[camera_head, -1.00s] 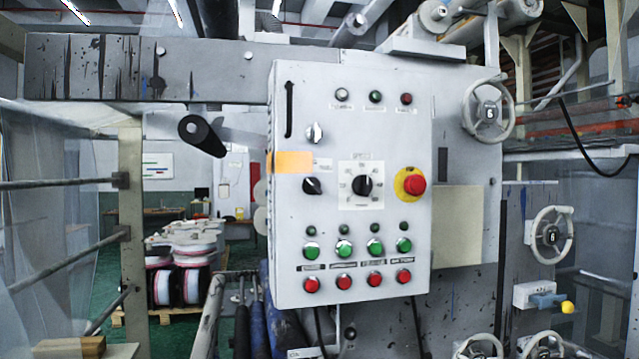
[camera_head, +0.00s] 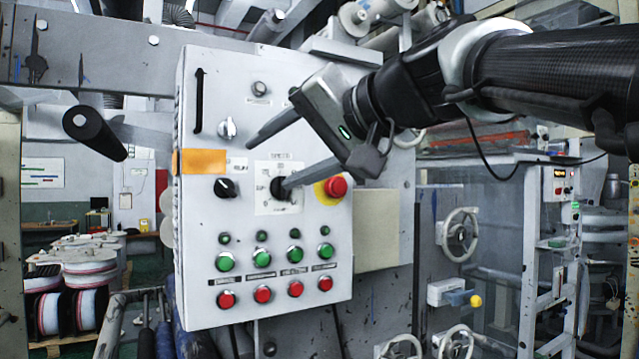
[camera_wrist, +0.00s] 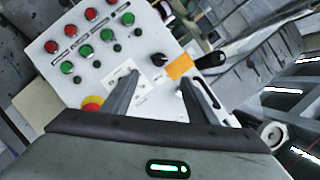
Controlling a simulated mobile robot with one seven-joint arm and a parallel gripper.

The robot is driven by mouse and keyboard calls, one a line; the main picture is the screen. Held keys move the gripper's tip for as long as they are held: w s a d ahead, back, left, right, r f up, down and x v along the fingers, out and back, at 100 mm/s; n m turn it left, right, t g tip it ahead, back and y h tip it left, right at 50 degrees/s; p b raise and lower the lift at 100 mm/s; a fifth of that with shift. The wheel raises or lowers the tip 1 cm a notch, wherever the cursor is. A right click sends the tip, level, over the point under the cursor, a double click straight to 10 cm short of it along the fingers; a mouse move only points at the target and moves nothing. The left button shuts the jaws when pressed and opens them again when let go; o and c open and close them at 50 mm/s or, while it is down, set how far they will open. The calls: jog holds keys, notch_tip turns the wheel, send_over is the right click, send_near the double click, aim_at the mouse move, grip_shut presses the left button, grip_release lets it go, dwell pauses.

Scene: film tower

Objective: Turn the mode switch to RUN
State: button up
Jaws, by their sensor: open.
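A black rotary selector (camera_head: 225,187), likely the mode switch, sits on the light grey control panel (camera_head: 215,85), below an orange label. A small label beside it is too small to read surely. The selector also shows in the wrist view (camera_wrist: 158,59), just beyond the fingertips. My gripper (camera_head: 268,166) comes in from the right with its fingers spread and nothing between them. In the head view its fingertips lie right of the selector, over the panel near the speed dial (camera_head: 278,203). One finger partly covers that dial. I cannot tell whether the fingertips touch the panel.
A silver knob (camera_head: 227,128) sits above the orange label (camera_head: 203,161). A red emergency stop (camera_head: 336,187) is close to my lower finger. Green buttons (camera_head: 262,257) and red buttons (camera_head: 263,294) line the lower panel.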

aim_at(229, 187)
jog(key=p+x, duration=0.2)
jog(key=x, duration=1.1)
jog(key=shift+w+a+f+p, duration=0.15)
jog(key=shift+w+a+p, duration=0.1)
jog(key=shift+w+p, duration=0.05)
jog(key=shift+c, duration=0.3)
jog(key=c, duration=1)
